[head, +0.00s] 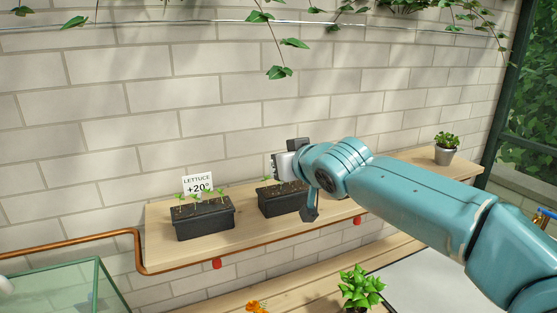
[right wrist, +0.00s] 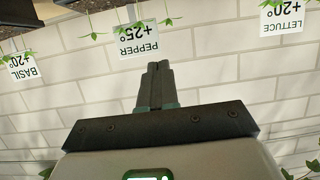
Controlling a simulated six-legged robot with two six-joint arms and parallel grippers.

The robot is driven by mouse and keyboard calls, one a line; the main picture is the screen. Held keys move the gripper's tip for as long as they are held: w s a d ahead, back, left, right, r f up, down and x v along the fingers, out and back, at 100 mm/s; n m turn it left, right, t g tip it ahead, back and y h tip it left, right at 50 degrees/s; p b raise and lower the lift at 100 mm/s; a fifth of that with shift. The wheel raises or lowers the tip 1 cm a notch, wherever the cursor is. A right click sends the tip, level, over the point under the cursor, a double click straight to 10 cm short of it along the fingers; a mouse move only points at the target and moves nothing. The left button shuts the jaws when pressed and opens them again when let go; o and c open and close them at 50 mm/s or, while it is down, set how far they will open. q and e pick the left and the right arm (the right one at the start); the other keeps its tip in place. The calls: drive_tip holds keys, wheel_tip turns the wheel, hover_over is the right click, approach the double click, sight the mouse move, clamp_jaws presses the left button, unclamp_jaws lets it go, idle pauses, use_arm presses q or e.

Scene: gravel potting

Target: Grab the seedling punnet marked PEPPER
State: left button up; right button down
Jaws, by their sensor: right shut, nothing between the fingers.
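The PEPPER +25° label (right wrist: 139,40) shows upside down in the right wrist view, just beyond my right gripper's fingertips (right wrist: 157,70), which are together and empty. In the head view, the middle black punnet (head: 278,203) with small seedlings stands on the wooden shelf. Its label is hidden there, but the label order in the wrist view matches it to PEPPER. My right gripper (head: 290,166) is above and behind this punnet's right part, which my arm partly covers. My left gripper is not in view.
The LETTUCE punnet (head: 204,219) stands left of it on the shelf (head: 160,238). A BASIL label (right wrist: 24,65) shows in the wrist view. A brick wall (head: 120,100) is close behind. A potted plant (head: 445,150) stands at the right.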

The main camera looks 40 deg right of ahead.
drive_tip(key=s+a+b, duration=0.3)
drive_tip(key=s+b, duration=0.1)
drive_tip(key=s, duration=0.7)
drive_tip(key=s+d+m+g+h, duration=0.2)
drive_tip(key=s+d+m+g, duration=0.2)
drive_tip(key=s+d+m, duration=0.15)
drive_tip(key=w+a+r+m+g+p, duration=0.1)
drive_tip(key=w+a+m+g+p, duration=0.15)
drive_tip(key=w+a, duration=0.4)
drive_tip(key=w+a+r+m+g+p, duration=0.1)
drive_tip(key=w+a+g+p, duration=0.25)
drive_tip(key=w, duration=0.65)
drive_tip(key=w+d+p, duration=0.1)
drive_tip(key=d, duration=0.2)
drive_tip(key=w+d+f+p, duration=0.1)
drive_tip(key=w+d+p, duration=0.1)
drive_tip(key=d, duration=0.2)
drive_tip(key=w+d+p, duration=0.1)
drive_tip(key=d, duration=0.3)
drive_tip(key=shift+w+f+p, duration=0.3)
drive_tip(key=shift+w+f, duration=0.1)
drive_tip(key=shift+a+f+h, duration=0.2)
drive_tip(key=shift+h, duration=0.1)
